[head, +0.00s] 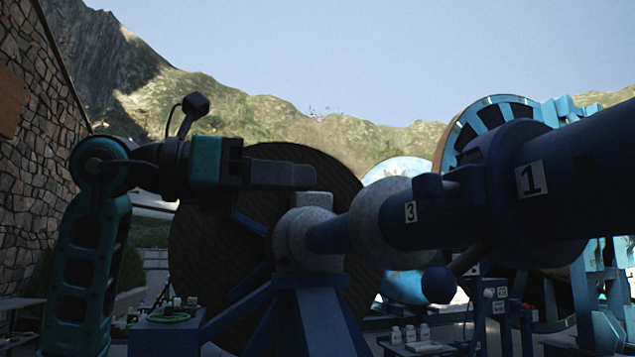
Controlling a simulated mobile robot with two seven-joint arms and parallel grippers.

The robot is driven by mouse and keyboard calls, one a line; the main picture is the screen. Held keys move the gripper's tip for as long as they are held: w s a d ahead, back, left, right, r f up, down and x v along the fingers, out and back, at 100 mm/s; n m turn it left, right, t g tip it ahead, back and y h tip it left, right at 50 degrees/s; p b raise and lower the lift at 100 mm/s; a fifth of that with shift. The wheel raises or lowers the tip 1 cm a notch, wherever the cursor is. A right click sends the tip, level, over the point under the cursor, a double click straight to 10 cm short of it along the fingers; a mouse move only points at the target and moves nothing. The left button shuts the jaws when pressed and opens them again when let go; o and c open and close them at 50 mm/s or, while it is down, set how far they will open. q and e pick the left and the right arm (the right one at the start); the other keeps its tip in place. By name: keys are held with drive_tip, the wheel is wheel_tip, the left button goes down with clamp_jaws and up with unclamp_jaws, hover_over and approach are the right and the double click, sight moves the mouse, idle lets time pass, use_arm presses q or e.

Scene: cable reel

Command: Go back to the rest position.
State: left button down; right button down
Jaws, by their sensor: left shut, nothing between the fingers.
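My left arm rises at the left side of the head view and bends right. My left gripper (303,177) points right, level, with its dark fingers shut and nothing visible between them. In the picture it overlaps the upper part of a large dark round cable reel (215,275). I cannot tell how far in front of the reel it is. A thick blue shaft (450,205), marked 3 and 1, runs from the right to a grey round hub (297,240), just below the gripper in the picture. My right gripper is not in view.
A blue stand (315,318) is under the hub. A blue box (165,335) with a green ring (168,318) stands at lower left. White bottles (410,333) stand at lower right. A stone wall (35,170) is at left, and larger blue reels (490,120) behind right. Open sky is above.

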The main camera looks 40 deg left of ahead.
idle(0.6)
use_arm(q)
drive_tip(key=w+d+f+n+g+h, duration=0.1)
drive_tip(key=w+d+f+g+h, duration=0.35)
drive_tip(key=f, duration=0.25)
drive_tip(key=w+d+f+g+h, duration=0.3)
drive_tip(key=w+d+f+h, duration=0.1)
drive_tip(key=d+f, duration=0.25)
drive_tip(key=w+a+f+n+t+y, duration=0.1)
drive_tip(key=w+f+n+t+y, duration=0.25)
drive_tip(key=f+n+t, duration=0.65)
drive_tip(key=w+a+f+n+t+y, duration=0.2)
drive_tip(key=f+n+t+y, duration=0.2)
drive_tip(key=f+n, duration=1.1)
drive_tip(key=s+f+n+g+y, duration=0.35)
drive_tip(key=f+n+y, duration=0.55)
drive_tip(key=f, duration=1)
drive_tip(key=s+d+f+n+g+y, duration=0.1)
drive_tip(key=s+f+n+g, duration=0.5)
drive_tip(key=s+f, duration=1)
drive_tip(key=shift+d+f, duration=0.45)
drive_tip(key=shift+f, duration=0.2)
